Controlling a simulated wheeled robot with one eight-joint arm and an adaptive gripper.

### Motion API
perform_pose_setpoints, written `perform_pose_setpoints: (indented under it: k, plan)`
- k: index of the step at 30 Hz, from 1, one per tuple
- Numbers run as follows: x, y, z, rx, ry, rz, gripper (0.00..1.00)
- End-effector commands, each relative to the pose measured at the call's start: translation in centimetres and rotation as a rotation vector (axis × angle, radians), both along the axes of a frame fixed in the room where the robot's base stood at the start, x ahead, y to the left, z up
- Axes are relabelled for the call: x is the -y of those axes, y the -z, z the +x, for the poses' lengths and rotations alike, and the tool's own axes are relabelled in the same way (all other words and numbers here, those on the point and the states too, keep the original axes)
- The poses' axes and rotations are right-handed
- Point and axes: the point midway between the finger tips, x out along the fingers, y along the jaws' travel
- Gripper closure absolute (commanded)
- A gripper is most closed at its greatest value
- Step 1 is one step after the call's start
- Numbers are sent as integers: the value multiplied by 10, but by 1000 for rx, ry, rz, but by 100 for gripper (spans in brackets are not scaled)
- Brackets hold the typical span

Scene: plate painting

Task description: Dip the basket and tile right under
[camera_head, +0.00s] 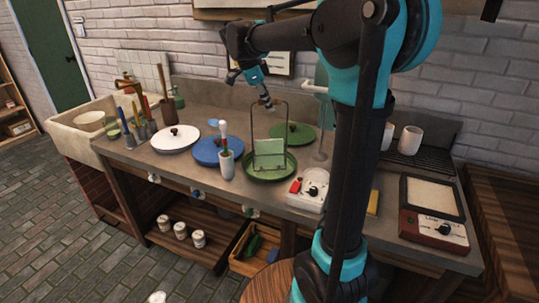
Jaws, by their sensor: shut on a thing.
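My gripper (267,103) is shut on the top of the tall handle of a dark wire basket (286,122). The basket stands upright, and a pale green square tile (269,147) sits in it. The basket and the tile's lower part are over or inside a round green glaze basin (285,173) on the counter. I cannot tell how deep the tile is, as the basin's inside is small in view. A green lid (297,131) lies behind the basin.
A white device with a red switch (311,190) is at right. My arm hides part of the counter's right side.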

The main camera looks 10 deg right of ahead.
Motion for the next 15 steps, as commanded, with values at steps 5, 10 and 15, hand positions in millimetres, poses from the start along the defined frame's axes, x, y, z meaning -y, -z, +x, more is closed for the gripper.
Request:
perform_pose_setpoints:
  k: [5, 10, 15]
  plan:
    - [0, -13, 0, 0, 0, 0, 100]
    - [0, -26, 0, 0, 0, 0, 100]
    - [0, -38, 0, 0, 0, 0, 100]
